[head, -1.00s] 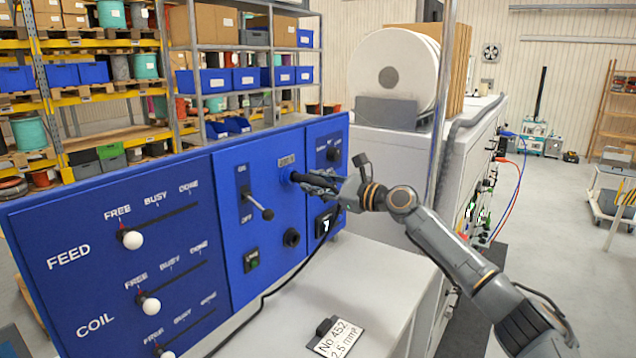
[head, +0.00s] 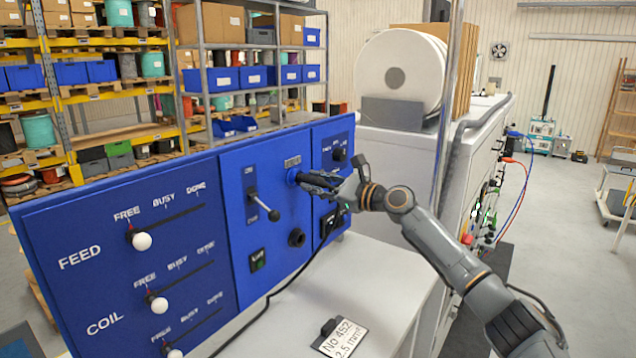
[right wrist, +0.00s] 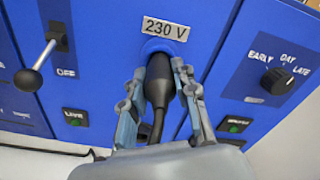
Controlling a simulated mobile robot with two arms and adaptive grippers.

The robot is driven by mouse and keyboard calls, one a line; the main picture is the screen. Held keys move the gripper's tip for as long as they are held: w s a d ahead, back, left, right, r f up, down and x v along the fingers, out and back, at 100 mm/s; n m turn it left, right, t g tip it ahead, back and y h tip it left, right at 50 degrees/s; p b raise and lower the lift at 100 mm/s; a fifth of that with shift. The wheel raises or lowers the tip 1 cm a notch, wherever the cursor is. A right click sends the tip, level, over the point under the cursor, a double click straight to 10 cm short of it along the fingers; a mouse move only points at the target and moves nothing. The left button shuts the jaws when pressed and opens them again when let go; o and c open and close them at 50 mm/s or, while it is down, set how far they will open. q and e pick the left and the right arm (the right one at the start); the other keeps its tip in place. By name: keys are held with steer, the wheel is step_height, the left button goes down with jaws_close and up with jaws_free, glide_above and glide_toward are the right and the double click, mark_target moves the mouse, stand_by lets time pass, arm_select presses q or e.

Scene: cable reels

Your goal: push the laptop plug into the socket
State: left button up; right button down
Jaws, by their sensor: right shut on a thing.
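The black laptop plug (right wrist: 158,82) is between the fingers of my right gripper (right wrist: 160,75), which is shut on it. In the right wrist view its front end meets the blue-rimmed socket (right wrist: 150,46) under the "230 V" label. How deep it sits cannot be told. In the head view my right gripper (head: 318,182) is at the blue panel, its fingers hiding most of the plug and socket (head: 292,175). The black cable (head: 290,285) hangs from the plug and runs down across the pale bench. My left gripper is not in view.
The blue panel (head: 90,215) carries a lever switch (head: 262,204) left of the socket, a "LIVE" lamp (right wrist: 75,118), a dark round fitting (head: 297,237) and a knob (right wrist: 277,81) to the right. A metal post (head: 447,110) stands behind my arm.

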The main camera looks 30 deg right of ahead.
steer(key=shift+w+r, duration=0.1)
steer(key=c, duration=1.3)
jaws_free()
steer(key=o, duration=0.3)
steer(key=shift+w+a, duration=0.1)
steer(key=shift+o, duration=0.2)
steer(key=shift+w, duration=0.1)
steer(key=shift+s+d+f, duration=0.2)
steer(key=shift+s, duration=0.2)
steer(key=v, duration=0.9)
steer(key=shift+s, duration=0.2)
steer(key=shift+v, duration=0.9)
